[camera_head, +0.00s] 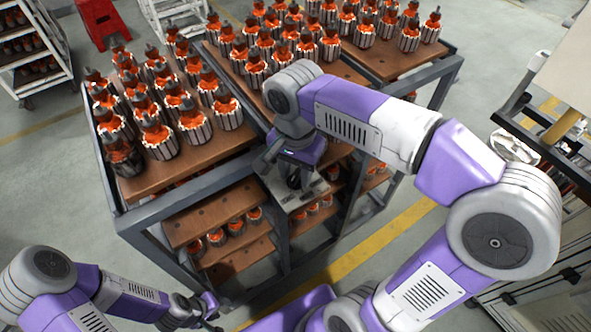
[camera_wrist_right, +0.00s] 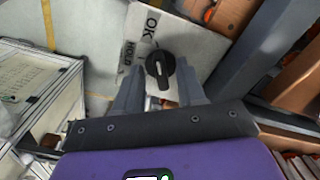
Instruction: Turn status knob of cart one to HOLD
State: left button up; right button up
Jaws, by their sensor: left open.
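The status plate (camera_head: 314,192) is a light grey panel on the near side of the cart (camera_head: 125,218). In the right wrist view the plate (camera_wrist_right: 195,45) shows the labels OK and HOLD. Its black knob (camera_wrist_right: 160,70) lies with its long grip roughly along the picture's vertical, its upper end nearer OK than HOLD. My right gripper (camera_wrist_right: 158,85) is open, one finger on either side of the knob, with visible gaps. In the head view the right gripper (camera_head: 290,178) is over the plate. My left gripper (camera_head: 212,314) is open and empty, low in front of the cart.
The cart's top and lower shelves hold several orange-and-dark armatures (camera_head: 160,138). A workstation (camera_head: 560,130) is at the right. Floor with a yellow line (camera_head: 375,240) is clear between.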

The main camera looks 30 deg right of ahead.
jog(key=shift+w, duration=0.1)
grip_shut()
jog(key=shift+n, duration=0.4)
jog(key=shift+r+n+p, duration=0.1)
jog(key=shift+n+p, duration=0.45)
jog(key=shift+n, duration=0.35)
jog(key=n+p, duration=0.1)
jog(key=n, duration=0.2)
jog(key=shift+n, duration=0.3)
jog(key=n+p, duration=0.2)
jog(key=n, duration=0.3)
jog(key=shift+n, duration=0.3)
